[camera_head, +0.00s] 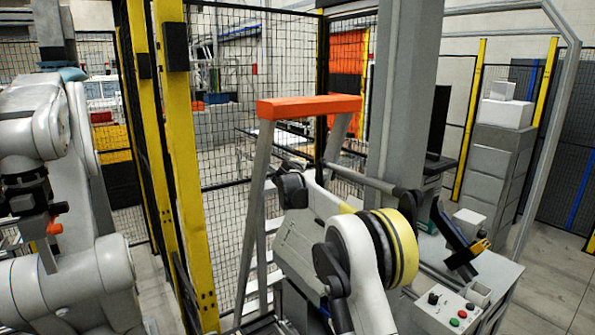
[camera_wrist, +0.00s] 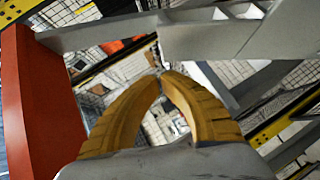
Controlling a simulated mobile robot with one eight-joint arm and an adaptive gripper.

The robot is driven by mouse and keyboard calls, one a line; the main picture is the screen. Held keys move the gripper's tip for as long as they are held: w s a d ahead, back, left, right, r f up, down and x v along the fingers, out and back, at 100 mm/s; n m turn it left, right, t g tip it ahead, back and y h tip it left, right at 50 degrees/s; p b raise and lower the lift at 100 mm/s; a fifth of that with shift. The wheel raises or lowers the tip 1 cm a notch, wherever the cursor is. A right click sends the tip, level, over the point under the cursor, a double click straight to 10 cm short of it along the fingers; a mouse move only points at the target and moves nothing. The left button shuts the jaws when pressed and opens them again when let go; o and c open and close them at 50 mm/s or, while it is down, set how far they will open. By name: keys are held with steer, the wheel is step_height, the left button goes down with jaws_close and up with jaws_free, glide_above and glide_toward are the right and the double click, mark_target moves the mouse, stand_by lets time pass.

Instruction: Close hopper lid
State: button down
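My gripper (camera_wrist: 164,75) shows in the wrist view with two yellow-brown fingers. Their tips meet, with nothing visible held between them. In the head view I cannot make out the gripper; my white arm stands in front. A grey slanted metal body (camera_head: 296,248) lies behind my arm in the head view. It may be the hopper, but I cannot tell its lid apart. In the wrist view, a broad grey metal panel (camera_wrist: 215,38) lies beyond the fingertips. I cannot tell whether it is the lid or whether the gripper touches it.
An orange-topped ladder frame (camera_head: 308,107) stands close to my arm; its red-orange top (camera_wrist: 42,105) fills the wrist view's left side. A grey column (camera_head: 402,100), a control box with buttons (camera_head: 445,310) and yellow-posted mesh fencing (camera_head: 180,150) crowd the area. Open floor (camera_head: 560,285) shows at right.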

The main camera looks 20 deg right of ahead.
steer(key=shift+s+d, duration=0.1)
steer(key=shift+d, duration=0.25)
steer(key=v, duration=1.1)
steer(key=shift+a, duration=0.3)
steer(key=c, duration=1.9)
jaws_free()
steer(key=shift+s+a+r, duration=0.15)
steer(key=shift+s+a, duration=0.05)
steer(key=shift+o, duration=0.7)
steer(key=shift+s+a+f+b, duration=0.1)
steer(key=shift+s+f+b, duration=0.15)
steer(key=shift+b, duration=0.05)
steer(key=s+a+f+m+g+h+b, duration=0.1)
steer(key=s+f+h+b, duration=0.3)
steer(key=s+f+b, duration=0.45)
steer(key=s+a+f+m+g+h+b, duration=0.1)
steer(key=s+f+h+b, duration=0.35)
steer(key=s+b, duration=0.55)
steer(key=shift+t+y, duration=0.3)
steer(key=shift+y, duration=0.15)
steer(key=x, duration=1)
steer(key=shift+s+d+f+b, duration=0.15)
steer(key=shift+d+f+b, duration=0.15)
steer(key=shift+d+b, duration=0.1)
